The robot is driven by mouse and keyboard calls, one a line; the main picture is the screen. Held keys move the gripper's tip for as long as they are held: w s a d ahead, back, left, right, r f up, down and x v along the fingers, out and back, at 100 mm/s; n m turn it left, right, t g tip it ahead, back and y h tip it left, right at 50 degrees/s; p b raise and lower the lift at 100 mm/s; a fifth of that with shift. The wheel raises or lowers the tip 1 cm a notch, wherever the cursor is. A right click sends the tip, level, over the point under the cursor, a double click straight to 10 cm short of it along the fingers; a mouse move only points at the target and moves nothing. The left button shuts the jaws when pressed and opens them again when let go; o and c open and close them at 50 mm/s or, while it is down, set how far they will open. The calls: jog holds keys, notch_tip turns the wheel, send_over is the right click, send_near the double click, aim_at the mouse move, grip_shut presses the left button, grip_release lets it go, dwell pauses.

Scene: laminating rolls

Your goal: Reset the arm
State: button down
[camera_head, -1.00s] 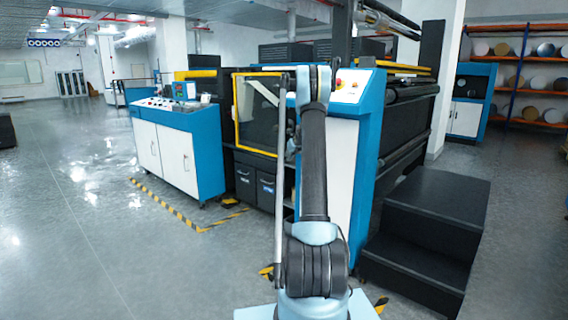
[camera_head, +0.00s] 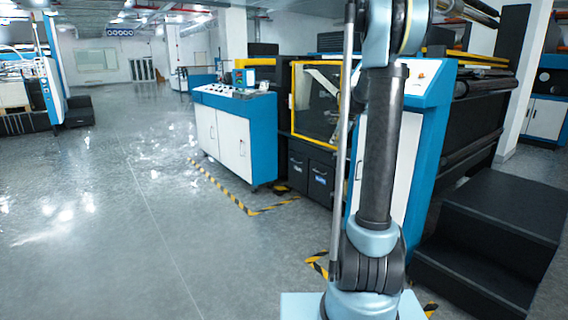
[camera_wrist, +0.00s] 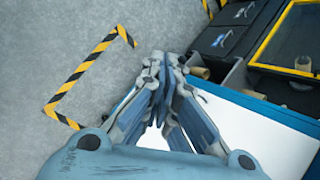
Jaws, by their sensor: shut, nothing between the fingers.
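My gripper (camera_wrist: 165,65) shows in the wrist view, with its fingertips together and nothing between them. It hangs over the grey floor, beside the blue and white machine panel (camera_wrist: 255,135). In the head view my arm rises upright in front of the laminating machine (camera_head: 405,150), and the gripper itself is not visible there.
A blue and white control cabinet (camera_head: 230,135) stands left of the machine. Black steps (camera_head: 490,235) are at the right. Yellow-black floor tape (camera_head: 225,192) marks the floor around the cabinet. Open floor (camera_head: 100,220) lies at the left.

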jog(key=s+a+f+n+g, duration=0.15)
jog(key=s+n, duration=0.25)
jog(key=s, duration=0.5)
jog(key=s+a+n, duration=0.2)
jog(key=s+n, duration=0.1)
jog(key=s, duration=0.7)
jog(key=s+a+n+g, duration=0.1)
jog(key=s+n, duration=0.3)
jog(key=s, duration=0.5)
jog(key=s+f+n+h, duration=0.1)
jog(key=s+f+n, duration=0.4)
jog(key=s, duration=0.6)
jog(key=s+f+n+g+h, duration=0.1)
jog(key=s+f+n, duration=0.4)
jog(key=s, duration=0.5)
notch_tip(320, 180, down, 3)
jog(key=shift+s+r, duration=0.2)
jog(key=shift+s, duration=0.2)
jog(key=shift+g, duration=0.25)
jog(key=shift+w+f, duration=0.2)
jog(key=shift+w, duration=0.25)
